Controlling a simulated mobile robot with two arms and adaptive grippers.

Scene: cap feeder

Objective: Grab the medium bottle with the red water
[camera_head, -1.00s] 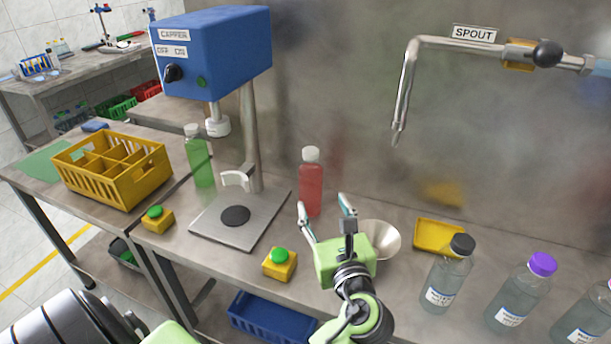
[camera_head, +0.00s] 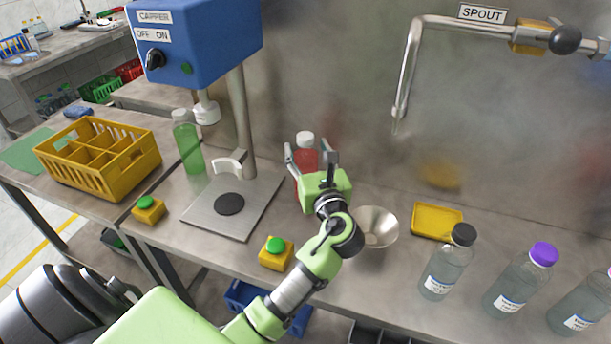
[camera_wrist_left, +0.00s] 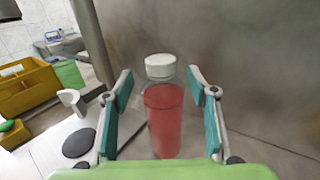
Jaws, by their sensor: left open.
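The bottle with red water (camera_head: 306,160) has a white cap and stands upright on the metal counter by the back wall, right of the capper's base plate. My left gripper (camera_head: 311,155) is open in front of it and hides its lower part in the head view. In the left wrist view the red bottle (camera_wrist_left: 164,118) stands between the two open fingers (camera_wrist_left: 162,112), with a gap to each finger. My right gripper is not in view.
A metal funnel (camera_head: 377,228) and yellow tray (camera_head: 437,222) lie right. Clear bottles (camera_head: 447,262) stand front right. The spout (camera_head: 402,90) hangs above.

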